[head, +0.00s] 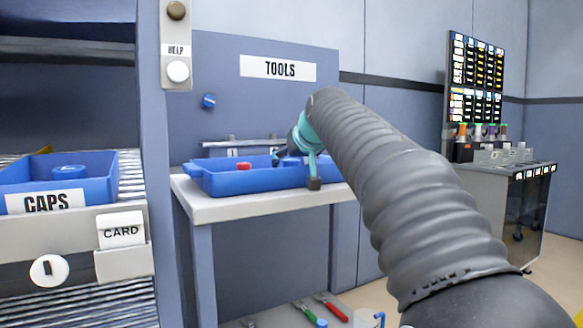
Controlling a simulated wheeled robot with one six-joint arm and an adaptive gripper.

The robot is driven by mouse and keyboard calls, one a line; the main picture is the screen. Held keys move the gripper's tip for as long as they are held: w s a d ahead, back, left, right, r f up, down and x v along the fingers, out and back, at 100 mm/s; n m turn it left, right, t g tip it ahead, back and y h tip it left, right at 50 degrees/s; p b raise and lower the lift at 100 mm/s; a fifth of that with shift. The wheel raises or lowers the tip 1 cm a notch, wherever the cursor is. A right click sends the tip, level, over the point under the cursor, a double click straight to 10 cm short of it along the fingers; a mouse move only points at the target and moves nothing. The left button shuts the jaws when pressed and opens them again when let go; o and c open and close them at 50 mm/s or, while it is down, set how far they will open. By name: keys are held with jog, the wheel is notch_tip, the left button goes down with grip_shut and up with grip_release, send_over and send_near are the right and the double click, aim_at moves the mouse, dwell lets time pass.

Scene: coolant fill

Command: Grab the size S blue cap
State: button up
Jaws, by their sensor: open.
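A round blue cap (69,171) lies in the blue tray labelled CAPS (98,190) at the left. Its size mark cannot be read. My gripper (297,170) is open at the end of my grey ribbed arm, over the right part of another blue tray on the TOOLS table. It is well to the right of the CAPS tray. My arm and wrist hide part of the gripper and the right end of that table tray. I cannot tell whether anything lies between the fingers.
The table tray (228,184) holds a red piece (244,166) and stands on a pale table (200,208). A blue round piece (208,101) is on the wall panel. A post (150,130) separates the CAPS shelf from the table. Tools (330,308) lie below.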

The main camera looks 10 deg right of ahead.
jog(key=c, duration=1)
jog(key=shift+c, duration=0.2)
